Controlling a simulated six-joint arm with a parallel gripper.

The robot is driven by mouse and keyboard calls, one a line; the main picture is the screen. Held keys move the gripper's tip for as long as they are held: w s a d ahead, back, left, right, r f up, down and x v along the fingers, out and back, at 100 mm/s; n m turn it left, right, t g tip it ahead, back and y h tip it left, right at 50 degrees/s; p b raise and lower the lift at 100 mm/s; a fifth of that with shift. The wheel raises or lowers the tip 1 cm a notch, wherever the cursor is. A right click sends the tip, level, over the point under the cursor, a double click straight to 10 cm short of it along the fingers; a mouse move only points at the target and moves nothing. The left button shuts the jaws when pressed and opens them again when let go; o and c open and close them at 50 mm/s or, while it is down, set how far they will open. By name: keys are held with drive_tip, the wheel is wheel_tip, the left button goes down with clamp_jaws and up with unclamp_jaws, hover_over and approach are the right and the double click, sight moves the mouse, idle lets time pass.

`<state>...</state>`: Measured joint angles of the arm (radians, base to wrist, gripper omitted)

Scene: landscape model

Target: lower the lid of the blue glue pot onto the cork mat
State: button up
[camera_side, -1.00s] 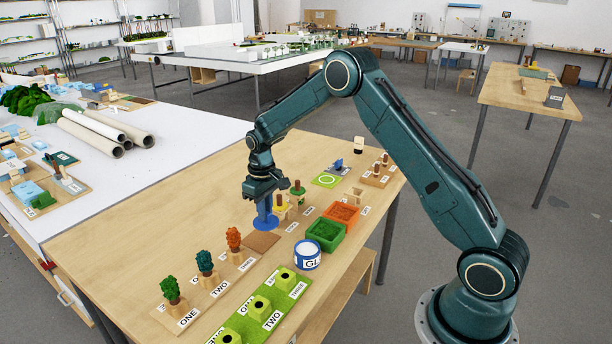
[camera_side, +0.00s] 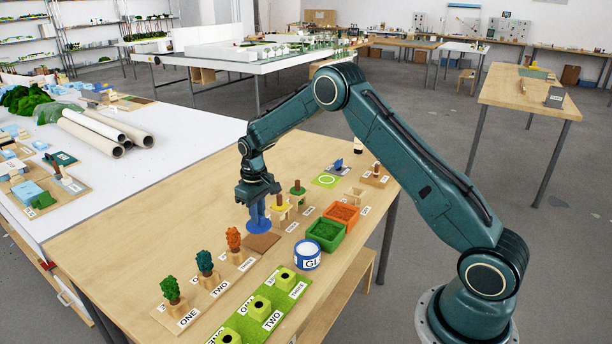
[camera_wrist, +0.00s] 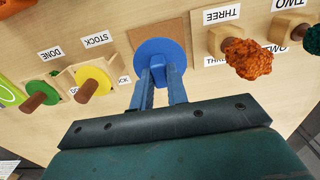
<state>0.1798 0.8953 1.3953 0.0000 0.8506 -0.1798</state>
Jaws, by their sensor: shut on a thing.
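The blue lid (camera_side: 258,227) is a flat round disc. My gripper (camera_side: 258,208) is shut on the lid from above, fingers pointing down; the grip point is mostly hidden. The lid also shows in the wrist view (camera_wrist: 160,58), just beyond the fingertips (camera_wrist: 158,85). The brown square cork mat (camera_side: 263,243) is just beside the lid in the side view. In the wrist view the lid covers much of the mat (camera_wrist: 172,30). I cannot tell how high the lid is above it. The blue glue pot (camera_side: 307,260) stands uncovered, its white contents showing.
A green bin (camera_side: 325,235) and an orange bin (camera_side: 342,216) stand right of the mat. Model trees on labelled blocks, the orange one (camera_side: 233,240) closest, stand to its left. A yellow-topped piece (camera_side: 280,203) stands close behind my gripper. The tabletop at left is clear.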

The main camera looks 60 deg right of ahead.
sight(259, 226)
drive_tip(key=shift+f, duration=2.35)
drive_tip(key=o, duration=0.8)
drive_tip(key=shift+o, duration=0.2)
drive_tip(key=shift+r, duration=3.45)
